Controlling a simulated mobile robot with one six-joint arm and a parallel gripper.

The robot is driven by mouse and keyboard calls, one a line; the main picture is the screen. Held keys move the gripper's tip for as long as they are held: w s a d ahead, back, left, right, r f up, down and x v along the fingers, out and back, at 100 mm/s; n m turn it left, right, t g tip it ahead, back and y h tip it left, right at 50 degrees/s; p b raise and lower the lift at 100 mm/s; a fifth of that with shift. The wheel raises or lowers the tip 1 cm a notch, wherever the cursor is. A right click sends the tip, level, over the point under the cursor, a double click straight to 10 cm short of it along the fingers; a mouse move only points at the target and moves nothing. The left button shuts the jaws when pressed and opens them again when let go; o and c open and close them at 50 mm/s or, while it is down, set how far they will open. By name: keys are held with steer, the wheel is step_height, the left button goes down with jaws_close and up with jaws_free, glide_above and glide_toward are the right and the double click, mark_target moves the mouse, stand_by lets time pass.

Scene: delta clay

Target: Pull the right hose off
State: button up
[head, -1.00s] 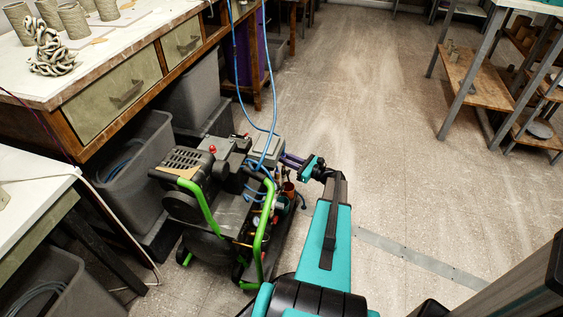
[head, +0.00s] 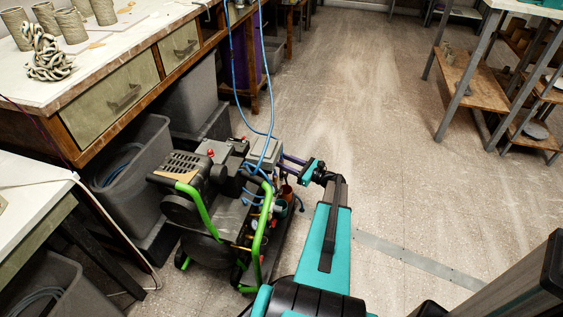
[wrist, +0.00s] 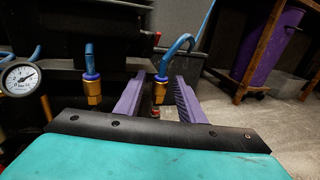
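The right hose (wrist: 179,43) is blue and curves up from a coupling low between my fingers in the wrist view. My gripper (wrist: 160,77) has two purple fingers, apart, with the hose's lower end between them in the picture. I cannot tell whether either finger touches it. The left hose (wrist: 91,58) is blue too and stands upright in a brass coupling (wrist: 93,90), left of my fingers. In the head view my gripper (head: 292,160) is at the compressor (head: 215,205), by its blue hoses (head: 262,160); the couplings are too small to make out there.
A pressure gauge (wrist: 20,78) sits left of the couplings. The compressor's green handle (head: 262,240) rises close to my arm. Grey bins (head: 130,170) and a workbench (head: 110,100) stand to the left. The floor (head: 370,130) to the right is open.

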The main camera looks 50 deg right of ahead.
steer(key=p+v, duration=0.2)
steer(key=v, duration=1)
steer(key=shift+s, duration=0.35)
steer(key=shift+s+d, duration=0.1)
